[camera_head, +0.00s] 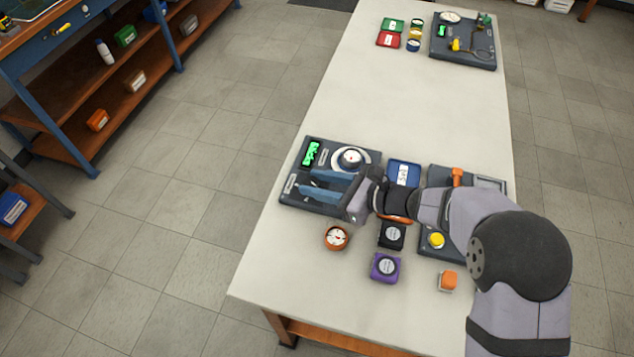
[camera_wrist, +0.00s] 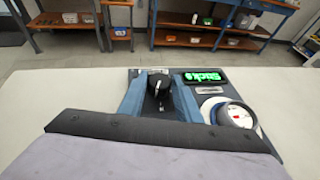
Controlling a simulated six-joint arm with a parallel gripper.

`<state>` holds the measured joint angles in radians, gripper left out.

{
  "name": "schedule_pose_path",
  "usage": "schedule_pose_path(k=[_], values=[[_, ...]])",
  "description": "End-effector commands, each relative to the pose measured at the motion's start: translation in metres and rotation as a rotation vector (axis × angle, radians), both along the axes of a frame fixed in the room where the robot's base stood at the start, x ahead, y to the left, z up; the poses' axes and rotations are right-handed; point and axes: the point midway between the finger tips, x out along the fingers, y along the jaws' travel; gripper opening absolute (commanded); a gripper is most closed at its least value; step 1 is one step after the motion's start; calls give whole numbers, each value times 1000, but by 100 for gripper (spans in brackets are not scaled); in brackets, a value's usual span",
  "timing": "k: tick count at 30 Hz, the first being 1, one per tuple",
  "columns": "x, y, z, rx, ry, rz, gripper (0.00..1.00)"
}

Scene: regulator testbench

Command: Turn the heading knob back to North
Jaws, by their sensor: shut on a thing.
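The heading knob (camera_wrist: 158,80) is black and round-topped in the wrist view. It stands on the dark panel (camera_wrist: 137,73) between my gripper's two blue fingers. A small pale mark shows below the knob on its near side. My gripper (camera_wrist: 157,88) is shut on the knob, one finger on each side. In the head view my gripper (camera_head: 312,184) reaches left over the panel (camera_head: 337,211), and I cannot make out the knob there. A lit green display (camera_wrist: 206,78) and a round white dial gauge (camera_wrist: 236,114) sit on the panel to the knob's right in the wrist view.
A blue box (camera_head: 404,173), a red-orange gauge (camera_head: 336,237), a black box (camera_head: 391,235), a purple box (camera_head: 385,267) and an orange block (camera_head: 447,281) lie near my arm. Another panel (camera_head: 470,182) is partly under it. The table's middle (camera_head: 400,100) is clear.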

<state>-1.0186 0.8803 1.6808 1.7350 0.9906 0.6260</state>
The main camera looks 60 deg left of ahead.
Motion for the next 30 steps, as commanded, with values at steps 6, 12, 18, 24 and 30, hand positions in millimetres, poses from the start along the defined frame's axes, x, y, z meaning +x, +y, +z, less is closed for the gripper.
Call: schedule_pose_path(k=[6,12,18,24,30], values=[[3,2,-2,3,-1,136,8],[5,4,-2,2,-1,255,8],[6,5,-2,2,-1,347,8],[6,5,-1,1,1,409,8],[6,6,0,2,2,439,8]])
